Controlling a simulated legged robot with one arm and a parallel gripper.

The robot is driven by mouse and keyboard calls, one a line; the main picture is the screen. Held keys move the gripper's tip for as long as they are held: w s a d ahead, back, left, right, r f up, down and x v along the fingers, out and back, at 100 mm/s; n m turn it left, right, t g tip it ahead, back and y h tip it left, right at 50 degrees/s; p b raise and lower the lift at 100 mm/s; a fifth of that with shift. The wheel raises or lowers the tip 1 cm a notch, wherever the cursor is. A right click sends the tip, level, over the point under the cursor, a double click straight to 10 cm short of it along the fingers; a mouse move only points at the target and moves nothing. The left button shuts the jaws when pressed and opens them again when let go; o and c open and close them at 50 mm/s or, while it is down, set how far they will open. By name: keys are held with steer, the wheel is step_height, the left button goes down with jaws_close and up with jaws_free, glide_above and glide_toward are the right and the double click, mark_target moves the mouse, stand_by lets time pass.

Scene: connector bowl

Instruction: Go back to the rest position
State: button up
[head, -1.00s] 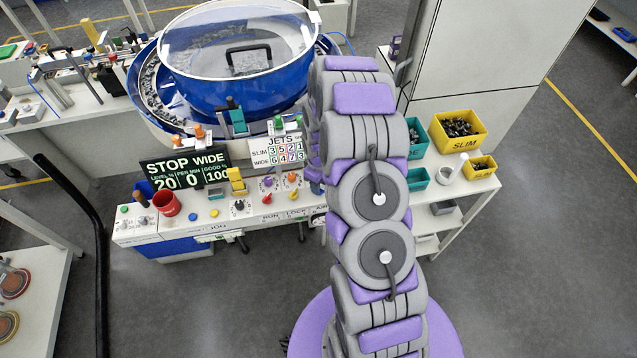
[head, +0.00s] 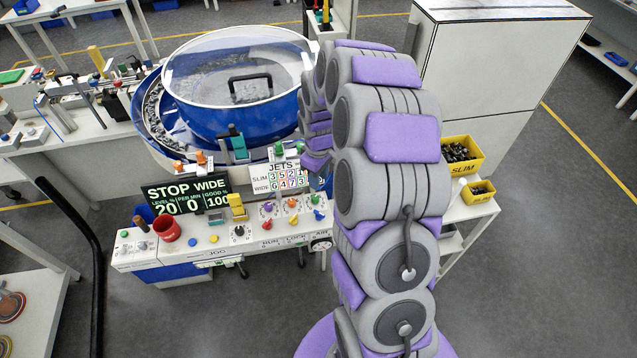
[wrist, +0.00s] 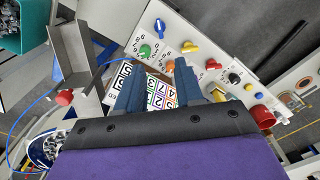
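My gripper (wrist: 157,88) shows in the wrist view as two blue fingers standing apart with nothing between them. Beyond them lie the white jets card (wrist: 160,92) and the control panel (wrist: 205,38) with coloured knobs. In the head view, my grey and purple arm rises from the lower right and bends toward the bowl's right side; my fingertips are hidden there. The blue feeder bowl (head: 222,118) with its clear lid stands at the back. The panel (head: 180,252) is in front of it, with a "STOP WIDE" display (head: 186,195).
Yellow bins (head: 463,168) are right of my arm. A teal bin (wrist: 22,28) and a grey metal chute (wrist: 72,62) are close by in the wrist view. Grey floor is open at the right.

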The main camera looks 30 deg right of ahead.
steer(key=shift+r, duration=0.15)
stand_by(0.4)
steer(key=s+a+r+m+b, duration=0.1)
steer(key=s+a+r+b, duration=0.2)
steer(key=s, duration=0.4)
steer(key=s+a+r+m+g, duration=0.1)
steer(key=s+a+r, duration=0.35)
steer(key=s, duration=0.25)
steer(key=s+a+r+m+b, duration=0.1)
steer(key=s+a+r+b, duration=0.15)
steer(key=s+a, duration=0.4)
steer(key=s+m+b, duration=0.1)
steer(key=s+m, duration=0.1)
steer(key=s, duration=1)
steer(key=shift+s+m+g, duration=0.3)
steer(key=shift+s+g, duration=0.1)
steer(key=shift+w, duration=0.1)
